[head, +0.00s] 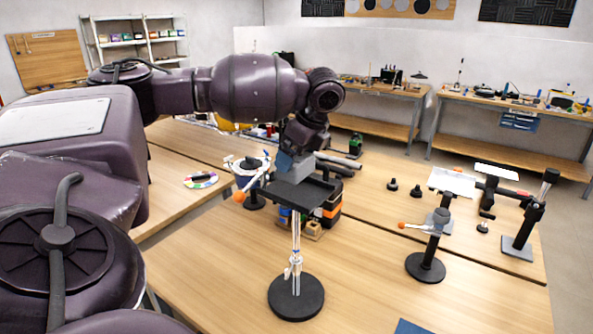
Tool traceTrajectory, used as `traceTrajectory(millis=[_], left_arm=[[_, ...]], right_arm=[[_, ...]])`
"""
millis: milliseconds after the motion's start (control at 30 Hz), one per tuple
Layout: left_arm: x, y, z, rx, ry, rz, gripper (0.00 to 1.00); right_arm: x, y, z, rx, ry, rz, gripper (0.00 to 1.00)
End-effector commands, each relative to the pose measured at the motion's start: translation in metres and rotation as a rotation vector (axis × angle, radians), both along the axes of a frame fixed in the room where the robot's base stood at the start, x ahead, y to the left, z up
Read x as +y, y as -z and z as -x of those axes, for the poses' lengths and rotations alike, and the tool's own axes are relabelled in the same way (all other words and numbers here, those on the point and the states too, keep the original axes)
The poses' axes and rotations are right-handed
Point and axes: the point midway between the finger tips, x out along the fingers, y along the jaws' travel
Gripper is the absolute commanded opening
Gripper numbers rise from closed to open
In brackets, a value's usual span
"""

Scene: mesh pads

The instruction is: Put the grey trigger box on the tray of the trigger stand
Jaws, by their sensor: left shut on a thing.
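The trigger stand has a round black base (296,298), a pale post, and a flat black tray (297,193) on top. The grey trigger box (301,165) is just above the tray's back edge. My left gripper (287,160) reaches down from the arm and is shut on the grey box. The box's underside and the gap to the tray are hard to make out, so I cannot tell if they touch. My right gripper is not in view.
Behind the tray stand a stack of dark and orange cases (328,205) and a stand with an orange ball (239,197). To the right is another black round-based stand (426,266). Small black knobs (392,185) lie further back.

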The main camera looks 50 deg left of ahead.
Motion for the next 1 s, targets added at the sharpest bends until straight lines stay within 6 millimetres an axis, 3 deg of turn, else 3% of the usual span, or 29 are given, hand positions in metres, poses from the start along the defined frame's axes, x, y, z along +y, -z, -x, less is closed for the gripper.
traceTrajectory(millis=[367,767,800,833,1000], left_arm=[[0.000,0.040,0.000,0.001,0.001,0.000,0.59],[0.000,0.045,0.000,-0.001,0.000,0.000,0.59],[0.000,0.045,0.000,-0.001,0.000,0.000,0.96],[0.000,0.045,0.000,0.000,0.000,0.000,1.00],[0.000,0.044,0.000,0.000,0.000,0.000,1.00]], right_arm=[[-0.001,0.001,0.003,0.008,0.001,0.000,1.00],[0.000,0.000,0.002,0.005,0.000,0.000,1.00],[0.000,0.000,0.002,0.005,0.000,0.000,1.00],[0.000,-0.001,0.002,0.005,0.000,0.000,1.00],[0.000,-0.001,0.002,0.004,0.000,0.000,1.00]])
